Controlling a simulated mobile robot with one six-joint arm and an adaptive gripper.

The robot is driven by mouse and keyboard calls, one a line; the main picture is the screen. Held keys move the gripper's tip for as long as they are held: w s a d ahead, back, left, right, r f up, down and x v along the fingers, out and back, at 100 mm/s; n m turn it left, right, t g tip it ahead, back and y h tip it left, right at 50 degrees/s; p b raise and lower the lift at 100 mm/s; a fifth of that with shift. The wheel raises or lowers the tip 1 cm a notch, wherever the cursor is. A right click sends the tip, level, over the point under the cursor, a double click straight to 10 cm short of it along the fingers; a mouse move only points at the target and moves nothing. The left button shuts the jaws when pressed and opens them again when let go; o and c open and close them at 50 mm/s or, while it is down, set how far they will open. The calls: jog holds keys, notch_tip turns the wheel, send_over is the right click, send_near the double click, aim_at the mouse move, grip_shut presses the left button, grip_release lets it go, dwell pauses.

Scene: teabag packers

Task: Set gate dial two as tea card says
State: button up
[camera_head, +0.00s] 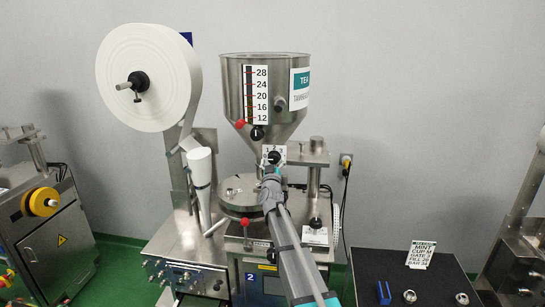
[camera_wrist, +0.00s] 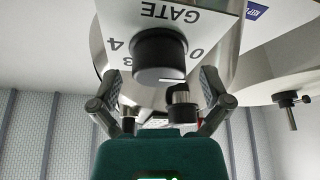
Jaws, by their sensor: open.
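The gate dial is a black round knob (camera_wrist: 160,52) on a white plate with GATE and digits, upside down in the wrist view; 0, 3 and 4 show. A short white mark is on the knob's lower rim; the setting is unclear. In the head view the dial's plate (camera_head: 269,151) sits under the hopper of the machine numbered 2. My gripper (camera_wrist: 160,78) is open, its fingers on either side of the knob; contact is unclear. It also shows in the head view (camera_head: 272,171). The tea card (camera_head: 420,254) reads MINT, CUP M, apparently GATE 2; lower lines are small.
The steel hopper (camera_head: 240,95) carries a 12 to 28 scale. A white paper roll (camera_head: 140,75) stands left of it. The dark table (camera_head: 385,265) holds a blue part (camera_head: 384,293) and metal rings (camera_head: 410,296). Other machines stand at both sides.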

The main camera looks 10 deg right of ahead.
jog(key=shift+w+d+r, duration=0.1)
jog(key=shift+w+r, duration=0.1)
jog(key=shift+w, duration=0.25)
jog(key=shift+c, duration=0.3)
jog(key=c, duration=1.1)
jog(key=shift+m, duration=0.5)
jog(key=m+g+h, duration=0.1)
jog(key=m+h, duration=0.2)
jog(key=m, duration=0.1)
jog(key=shift+m, duration=0.3)
jog(key=m+g+h, duration=0.1)
jog(key=m, duration=0.2)
jog(key=m+h, duration=0.2)
jog(key=m, duration=0.2)
jog(key=shift+g+p, duration=0.4)
jog(key=shift+d+m, duration=0.1)
jog(key=shift+m, duration=0.2)
